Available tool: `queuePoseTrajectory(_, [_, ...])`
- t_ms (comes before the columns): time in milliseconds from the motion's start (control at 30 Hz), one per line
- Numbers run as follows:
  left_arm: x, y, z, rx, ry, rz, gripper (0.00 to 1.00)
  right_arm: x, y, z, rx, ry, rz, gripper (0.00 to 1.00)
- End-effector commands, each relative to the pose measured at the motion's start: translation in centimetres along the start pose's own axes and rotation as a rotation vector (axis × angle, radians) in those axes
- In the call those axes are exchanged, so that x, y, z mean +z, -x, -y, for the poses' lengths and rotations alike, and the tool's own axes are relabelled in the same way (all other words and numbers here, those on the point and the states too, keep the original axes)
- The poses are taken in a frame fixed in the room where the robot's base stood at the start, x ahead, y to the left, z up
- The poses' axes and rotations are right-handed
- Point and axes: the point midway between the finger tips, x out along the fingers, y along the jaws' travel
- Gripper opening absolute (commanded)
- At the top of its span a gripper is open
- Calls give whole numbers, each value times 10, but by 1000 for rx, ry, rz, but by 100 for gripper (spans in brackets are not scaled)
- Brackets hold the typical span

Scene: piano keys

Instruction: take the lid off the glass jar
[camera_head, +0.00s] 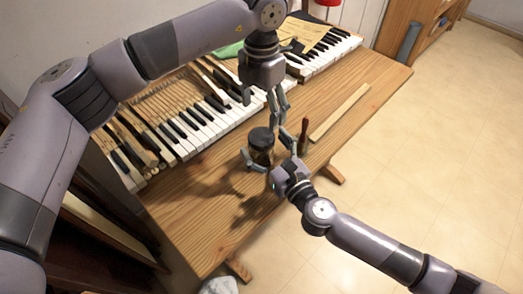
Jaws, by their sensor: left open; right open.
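The glass jar (262,157) stands upright on the wooden table, with its dark lid (261,137) on top. My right gripper (268,152) comes in from the lower right and is open, with one finger to the left of the jar and one to the right. I cannot tell whether the fingers touch the glass. My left gripper (262,105) points down from above. It is open and empty, its fingers apart, above and behind the lid in the picture.
The table (205,225) carries a piano keyboard (190,130) with dismantled wooden keys. A small tool with a reddish handle (304,130) stands close right of my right gripper. A pale wooden strip (340,112) lies farther right. The table's front left is clear.

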Motion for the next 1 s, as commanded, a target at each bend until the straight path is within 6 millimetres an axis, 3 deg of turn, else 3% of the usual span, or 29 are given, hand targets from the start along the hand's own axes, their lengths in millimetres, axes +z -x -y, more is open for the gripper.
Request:
queuePoseTrajectory(167, [0,0,0,0,0,0,72,0,-10,0,1,1,0,83])
queuePoseTrajectory(433, [0,0,0,0,0,0,72,0,-11,0,1,0,0,83])
queuePoseTrajectory(1000, [0,0,0,0,0,0,72,0,-11,0,1,0,0,46])
